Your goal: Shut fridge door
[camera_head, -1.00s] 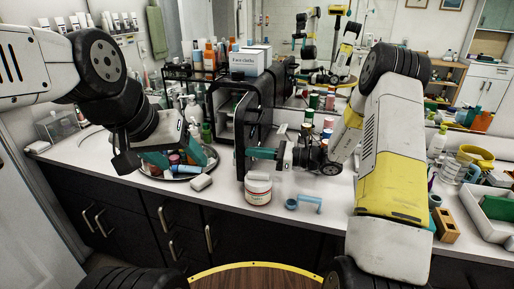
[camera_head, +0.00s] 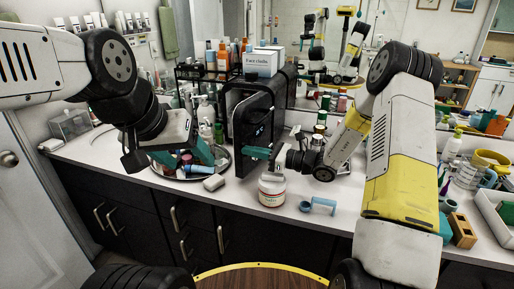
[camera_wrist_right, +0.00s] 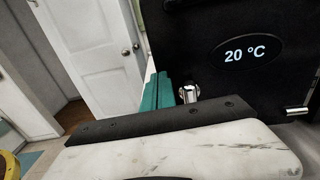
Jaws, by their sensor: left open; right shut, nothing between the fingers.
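The small black fridge (camera_head: 281,92) stands on the counter in the middle of the head view. In the right wrist view the door (camera_wrist_right: 190,45) fills the upper right, with a "20 °C" display and silver fittings. My right gripper (camera_head: 257,153) is shut and empty, its teal fingers at the lower part of the door, touching or very near it. My left gripper (camera_head: 186,162) is open above a round tray at the left, away from the fridge.
A white jar (camera_head: 271,190) with a red-and-white label stands just below the right gripper. A blue holder (camera_head: 318,205) and a grey-white block (camera_head: 214,183) lie near the counter edge. A face-cloths box (camera_head: 261,63) stands on top of the fridge.

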